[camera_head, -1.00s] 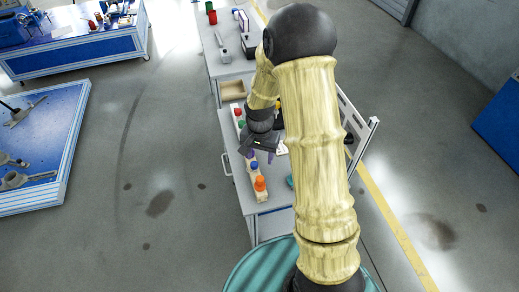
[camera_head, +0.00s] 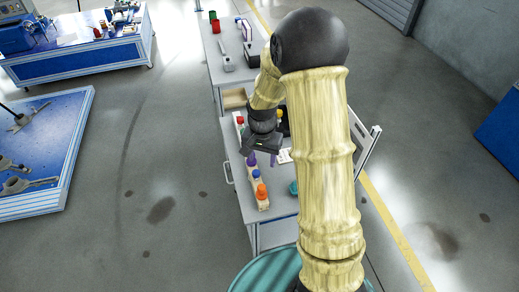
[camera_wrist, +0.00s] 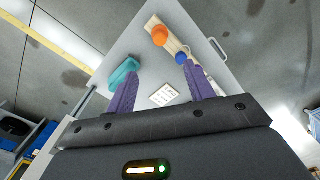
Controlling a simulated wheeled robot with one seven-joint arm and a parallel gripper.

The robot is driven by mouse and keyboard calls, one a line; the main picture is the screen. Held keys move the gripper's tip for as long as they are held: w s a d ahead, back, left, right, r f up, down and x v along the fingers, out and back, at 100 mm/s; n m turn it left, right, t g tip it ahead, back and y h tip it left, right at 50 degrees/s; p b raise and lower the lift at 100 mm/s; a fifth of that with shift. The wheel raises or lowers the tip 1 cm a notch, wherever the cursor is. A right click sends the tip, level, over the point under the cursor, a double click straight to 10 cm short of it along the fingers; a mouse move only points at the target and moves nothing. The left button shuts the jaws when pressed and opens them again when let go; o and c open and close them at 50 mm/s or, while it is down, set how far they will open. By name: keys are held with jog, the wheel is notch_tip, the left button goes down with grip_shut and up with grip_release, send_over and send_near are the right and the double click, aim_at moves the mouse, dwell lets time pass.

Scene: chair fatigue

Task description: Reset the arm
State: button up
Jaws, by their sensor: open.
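My gripper (camera_head: 262,158) hangs from my arm over the workbench (camera_head: 270,233) in the head view. In the wrist view its two purple fingers (camera_wrist: 160,92) are spread apart with nothing between them, so it is open and empty. Below it, an orange-capped bottle (camera_head: 262,197) and a blue-capped bottle stand in a row at the bench's left edge. The row also shows in the wrist view, with the orange cap (camera_wrist: 160,35) and the blue cap (camera_wrist: 182,58). My arm hides part of the bench.
A teal object (camera_wrist: 124,73) and a white card (camera_wrist: 164,95) lie on the bench. A wooden tray (camera_head: 235,97) sits farther back. A second bench (camera_head: 222,55) holds a red can and a grey tool. Open floor (camera_head: 170,130) lies to the left.

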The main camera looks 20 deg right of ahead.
jog(key=shift+r, duration=0.1)
jog(key=s+r+n+t, duration=0.1)
jog(key=s+r+n, duration=0.2)
jog(key=s, duration=0.4)
jog(key=s+r+n+t, duration=0.1)
jog(key=s+r+n, duration=0.2)
jog(key=s+r, duration=0.3)
jog(key=shift+s+r+t, duration=0.3)
jog(key=shift+s, duration=0.35)
jog(key=shift+w+d, duration=0.1)
